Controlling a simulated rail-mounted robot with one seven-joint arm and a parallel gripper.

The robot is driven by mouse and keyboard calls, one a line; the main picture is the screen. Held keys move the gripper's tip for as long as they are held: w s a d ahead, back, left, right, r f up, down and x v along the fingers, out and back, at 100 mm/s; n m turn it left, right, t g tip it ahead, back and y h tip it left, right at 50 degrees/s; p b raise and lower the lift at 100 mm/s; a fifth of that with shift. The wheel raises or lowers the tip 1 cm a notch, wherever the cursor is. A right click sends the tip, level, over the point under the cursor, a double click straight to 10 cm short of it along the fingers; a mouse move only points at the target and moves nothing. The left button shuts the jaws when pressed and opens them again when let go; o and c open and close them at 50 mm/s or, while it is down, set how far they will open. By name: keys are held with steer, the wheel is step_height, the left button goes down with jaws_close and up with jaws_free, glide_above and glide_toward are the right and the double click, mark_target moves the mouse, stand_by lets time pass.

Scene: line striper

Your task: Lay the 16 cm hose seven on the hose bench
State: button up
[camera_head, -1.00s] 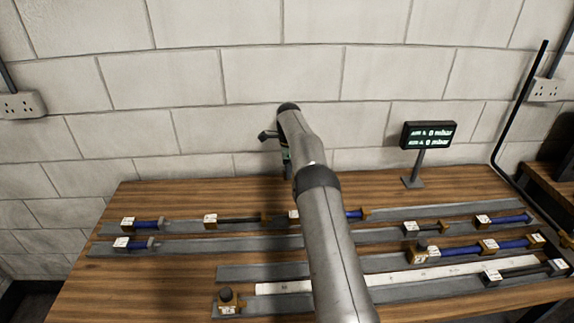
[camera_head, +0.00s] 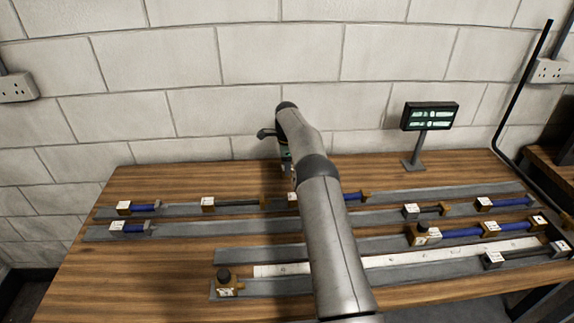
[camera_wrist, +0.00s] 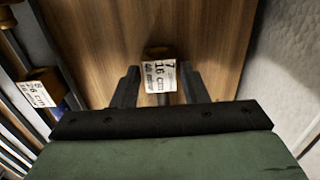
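Hose seven shows in the wrist view as a brass end block with a white tag (camera_wrist: 158,76) reading 7, 16 cm and 40 mm. The hose body runs back under the gripper and is mostly hidden. Bare wood shows around the block, with no rail under it. In the head view my gripper is at the back of the table, largely hidden by my arm. The hose bench (camera_head: 400,261), with a white scale strip, lies at the front right.
Hose eight (camera_wrist: 40,88), tagged 28 cm, lies close by at the left in the wrist view. Grey rails (camera_head: 200,228) with several hoses cross the table. A pressure display (camera_head: 430,116) stands at the back right. The block wall (camera_head: 220,110) is close behind my gripper.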

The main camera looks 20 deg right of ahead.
steer(key=shift+o, duration=1.2)
step_height(320, 180, up, 12)
steer(key=p, duration=0.3)
